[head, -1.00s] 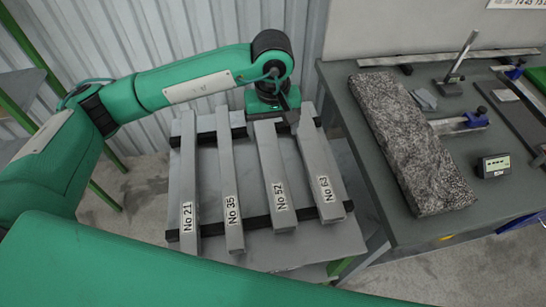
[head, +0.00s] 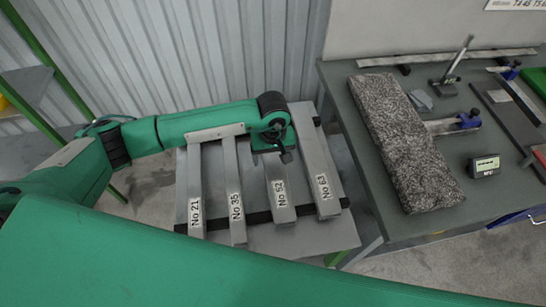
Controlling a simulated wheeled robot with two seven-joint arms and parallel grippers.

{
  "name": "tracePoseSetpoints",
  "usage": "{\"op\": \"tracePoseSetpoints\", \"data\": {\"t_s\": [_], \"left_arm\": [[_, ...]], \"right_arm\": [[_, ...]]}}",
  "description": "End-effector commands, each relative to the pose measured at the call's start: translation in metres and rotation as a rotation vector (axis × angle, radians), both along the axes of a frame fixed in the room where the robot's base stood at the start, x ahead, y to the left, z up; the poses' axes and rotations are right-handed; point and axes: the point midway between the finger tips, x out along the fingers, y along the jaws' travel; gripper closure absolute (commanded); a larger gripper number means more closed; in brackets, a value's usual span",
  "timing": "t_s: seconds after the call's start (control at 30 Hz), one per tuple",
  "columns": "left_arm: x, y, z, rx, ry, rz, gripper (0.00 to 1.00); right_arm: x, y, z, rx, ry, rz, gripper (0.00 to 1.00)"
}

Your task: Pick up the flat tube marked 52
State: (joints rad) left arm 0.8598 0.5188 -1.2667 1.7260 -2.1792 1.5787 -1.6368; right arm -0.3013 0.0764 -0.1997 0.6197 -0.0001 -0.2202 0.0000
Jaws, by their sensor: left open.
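The flat tube marked No 52 (head: 280,189) is a grey metal bar lying lengthwise on the small table (head: 258,240), third from the left. Its labelled near end is clear; its far part is hidden behind my left arm and gripper. My left gripper (head: 286,157) is open and points down over the middle of this tube. The frame does not show whether the fingers touch it or stand around it. My right gripper is not in view.
Tubes No 21 (head: 195,185), No 35 (head: 234,190) and No 63 (head: 318,168) lie beside it on dark crossbars, with narrow gaps. A grey bench (head: 400,226) at right holds a speckled stone block (head: 405,150), a small gauge display (head: 484,166) and measuring tools.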

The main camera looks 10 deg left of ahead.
Motion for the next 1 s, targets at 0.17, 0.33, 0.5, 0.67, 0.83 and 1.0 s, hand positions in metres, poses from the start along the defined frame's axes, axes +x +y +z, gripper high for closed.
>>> {"op": "tracePoseSetpoints", "data": {"t_s": [0.17, 0.33, 0.5, 0.67, 0.83, 1.0], "left_arm": [[0.0004, 0.0001, -0.0054, 0.000, -0.002, 0.000, 0.20], [0.0004, 0.0001, -0.0052, 0.000, -0.002, 0.000, 0.30], [0.0004, 0.0001, -0.0049, 0.000, -0.002, 0.000, 0.63], [0.0009, -0.0002, -0.0038, -0.002, -0.003, 0.000, 0.86], [0.0009, -0.0002, -0.0036, -0.002, -0.003, 0.000, 0.86], [0.0015, -0.0002, 0.0017, -0.003, -0.004, 0.000, 0.86]], "right_arm": [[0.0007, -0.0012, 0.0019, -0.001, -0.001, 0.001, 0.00], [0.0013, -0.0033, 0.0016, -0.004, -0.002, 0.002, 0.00], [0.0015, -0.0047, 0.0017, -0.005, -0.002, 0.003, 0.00], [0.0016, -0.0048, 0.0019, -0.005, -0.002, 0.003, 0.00], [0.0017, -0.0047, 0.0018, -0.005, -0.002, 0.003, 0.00], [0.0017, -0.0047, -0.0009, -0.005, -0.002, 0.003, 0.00]]}}
